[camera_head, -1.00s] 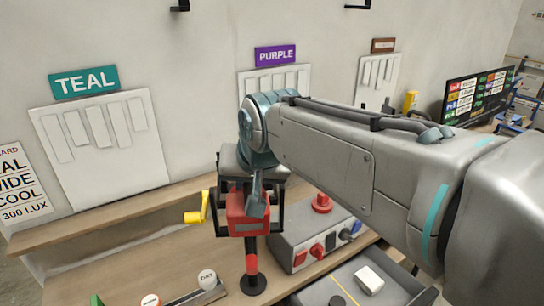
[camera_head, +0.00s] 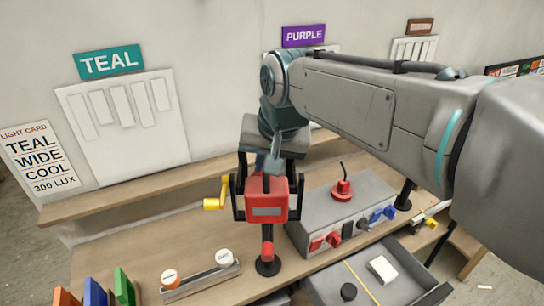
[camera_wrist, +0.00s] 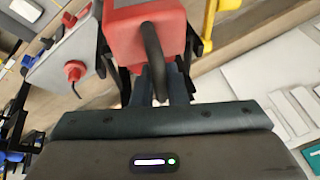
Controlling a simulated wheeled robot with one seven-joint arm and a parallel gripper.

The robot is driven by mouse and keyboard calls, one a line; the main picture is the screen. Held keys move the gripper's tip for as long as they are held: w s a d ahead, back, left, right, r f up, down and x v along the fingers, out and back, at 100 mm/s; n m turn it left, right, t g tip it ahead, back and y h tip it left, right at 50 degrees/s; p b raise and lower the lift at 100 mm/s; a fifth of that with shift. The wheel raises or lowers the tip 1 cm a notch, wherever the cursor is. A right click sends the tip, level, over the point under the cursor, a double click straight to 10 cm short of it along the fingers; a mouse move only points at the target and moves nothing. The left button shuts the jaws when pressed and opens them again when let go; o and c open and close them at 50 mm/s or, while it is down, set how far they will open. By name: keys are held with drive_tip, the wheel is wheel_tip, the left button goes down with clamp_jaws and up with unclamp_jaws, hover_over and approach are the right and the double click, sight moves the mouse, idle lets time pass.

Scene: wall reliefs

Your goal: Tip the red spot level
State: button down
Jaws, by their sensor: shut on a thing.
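The red spot (camera_head: 267,211) is a boxy red lamp in a black yoke on a stand with a red and black post (camera_head: 267,250). A yellow crank handle (camera_head: 216,194) sticks out at its left. The spot also shows in the wrist view (camera_wrist: 138,26), with a black curved handle (camera_wrist: 152,50) on its near side. My gripper (camera_head: 273,172) is behind the spot, shut on that handle. In the wrist view my gripper (camera_wrist: 160,88) has its fingers together at the handle's end. I cannot tell the spot's exact tilt.
A grey control box (camera_head: 345,215) with a red knob and several coloured switches stands right of the spot. A rail with two round caps (camera_head: 200,281) and coloured cards are at the front left. The light card (camera_head: 35,160) and a TEAL relief panel (camera_head: 122,125) are on the wall.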

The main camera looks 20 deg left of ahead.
drive_tip(key=c, duration=1.5)
unclamp_jaws()
drive_tip(key=shift+o, duration=0.2)
drive_tip(key=b+v, duration=0.2)
drive_tip(key=v, duration=1.1)
drive_tip(key=shift+d+r, duration=0.15)
drive_tip(key=shift+r, duration=0.15)
